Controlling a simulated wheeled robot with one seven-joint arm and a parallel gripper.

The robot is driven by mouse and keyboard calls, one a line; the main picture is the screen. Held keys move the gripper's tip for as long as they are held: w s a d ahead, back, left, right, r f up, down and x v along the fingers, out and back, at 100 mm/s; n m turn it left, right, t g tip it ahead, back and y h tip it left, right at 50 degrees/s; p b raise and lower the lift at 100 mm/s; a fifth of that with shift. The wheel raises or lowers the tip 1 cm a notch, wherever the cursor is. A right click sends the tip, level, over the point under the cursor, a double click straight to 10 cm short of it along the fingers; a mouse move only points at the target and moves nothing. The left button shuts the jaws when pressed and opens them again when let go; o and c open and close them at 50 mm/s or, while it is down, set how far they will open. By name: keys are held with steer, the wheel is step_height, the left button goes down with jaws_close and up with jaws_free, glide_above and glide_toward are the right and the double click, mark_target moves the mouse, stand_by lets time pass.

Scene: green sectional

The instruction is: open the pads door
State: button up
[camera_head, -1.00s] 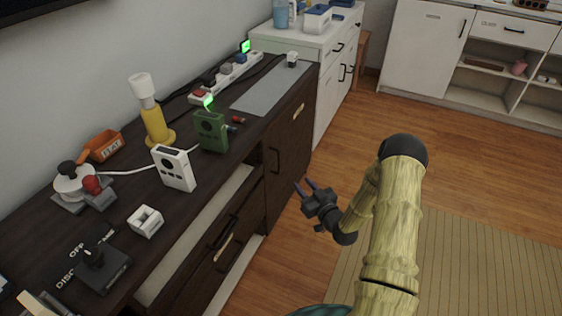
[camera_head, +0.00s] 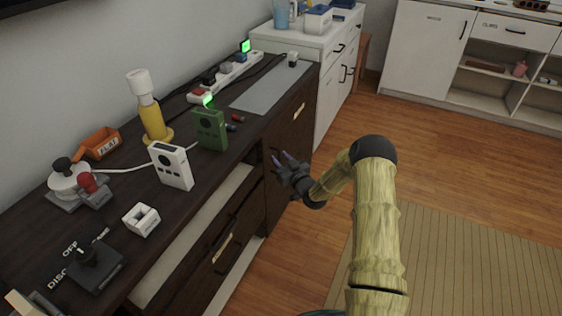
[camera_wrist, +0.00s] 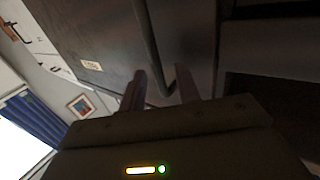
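The dark brown cabinet door (camera_head: 292,128) is closed at the right end of the dark cabinet, with a small pale label (camera_head: 299,111) near its top. The label also shows in the wrist view (camera_wrist: 91,65), too blurred to read. My gripper (camera_head: 281,156) is open in front of the door, over the place of its handle, which it largely hides in the head view. In the wrist view the dark bar handle (camera_wrist: 150,45) runs down toward the gap between my two parted fingers (camera_wrist: 160,86). I cannot tell whether they touch it.
The cabinet top (camera_head: 215,170) holds a green device (camera_head: 210,128), a white device (camera_head: 171,165), a yellow bottle (camera_head: 152,118) and other small items. Dark drawers (camera_head: 220,250) lie left of the door. A white cabinet (camera_head: 335,75) stands beyond. The wooden floor (camera_head: 430,150) on the right is open.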

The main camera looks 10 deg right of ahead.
jaws_close()
steer(key=shift+d, duration=0.15)
